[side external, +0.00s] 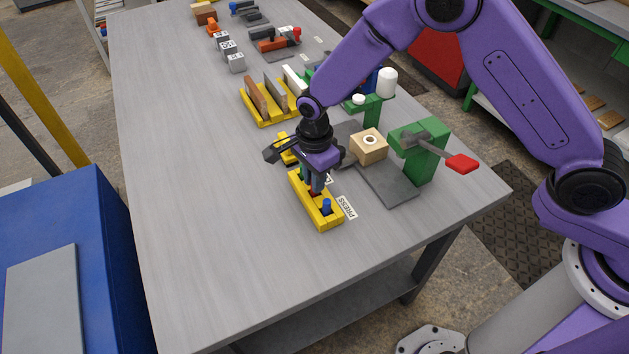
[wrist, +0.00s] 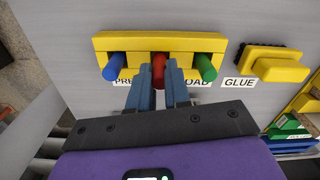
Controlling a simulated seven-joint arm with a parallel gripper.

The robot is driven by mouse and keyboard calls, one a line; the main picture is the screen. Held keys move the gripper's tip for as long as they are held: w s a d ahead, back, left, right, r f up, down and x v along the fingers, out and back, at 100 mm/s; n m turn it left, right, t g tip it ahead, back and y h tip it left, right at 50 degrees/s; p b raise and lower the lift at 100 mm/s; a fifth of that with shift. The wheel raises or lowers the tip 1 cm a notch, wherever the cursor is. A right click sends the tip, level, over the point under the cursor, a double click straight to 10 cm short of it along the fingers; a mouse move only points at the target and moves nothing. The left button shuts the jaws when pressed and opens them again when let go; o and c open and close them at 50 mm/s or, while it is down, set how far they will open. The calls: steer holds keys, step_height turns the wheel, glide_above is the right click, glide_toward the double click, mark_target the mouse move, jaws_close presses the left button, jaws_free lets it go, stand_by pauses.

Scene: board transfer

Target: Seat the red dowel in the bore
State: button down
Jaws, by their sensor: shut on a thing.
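The red dowel (wrist: 158,66) stands in the middle place of the yellow rack (wrist: 185,41), between a blue dowel (wrist: 114,66) and a green dowel (wrist: 206,68). My gripper (wrist: 158,82) has its two blue-grey fingers shut on the red dowel. In the side view my gripper (side external: 315,186) points down over the rack (side external: 325,224) and hides most of the red dowel. The blue dowel (side external: 326,206) shows at the near end.
A yellow glue piece (wrist: 280,65) lies beside the rack. A yellow holder with upright boards (side external: 264,118) stands farther back. The table's left side is clear.

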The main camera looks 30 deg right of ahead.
steer(key=s+d+r, duration=0.8)
steer(key=s+r, duration=0.3)
steer(key=r, duration=0.1)
steer(key=w+d+n, duration=0.3)
steer(key=w+d, duration=1)
steer(key=w, duration=0.2)
steer(key=s+d+f+n, duration=0.2)
steer(key=s+d+n, duration=0.4)
steer(key=d, duration=0.2)
steer(key=s+d+f+n, duration=0.1)
steer(key=s+d+n, duration=0.4)
steer(key=d+n, duration=0.25)
step_height(320, 180, up, 7)
steer(key=w+a+n, duration=0.1)
steer(key=w+a, duration=0.6)
steer(key=a, duration=0.2)
steer(key=w+a+n, duration=0.1)
steer(key=w+a, duration=0.5)
steer(key=a, duration=0.4)
steer(key=shift+m, duration=0.25)
steer(key=shift+d+f, duration=0.15)
steer(key=shift+f, duration=1.1)
steer(key=shift+d+f, duration=0.15)
steer(key=shift+f, duration=1.05)
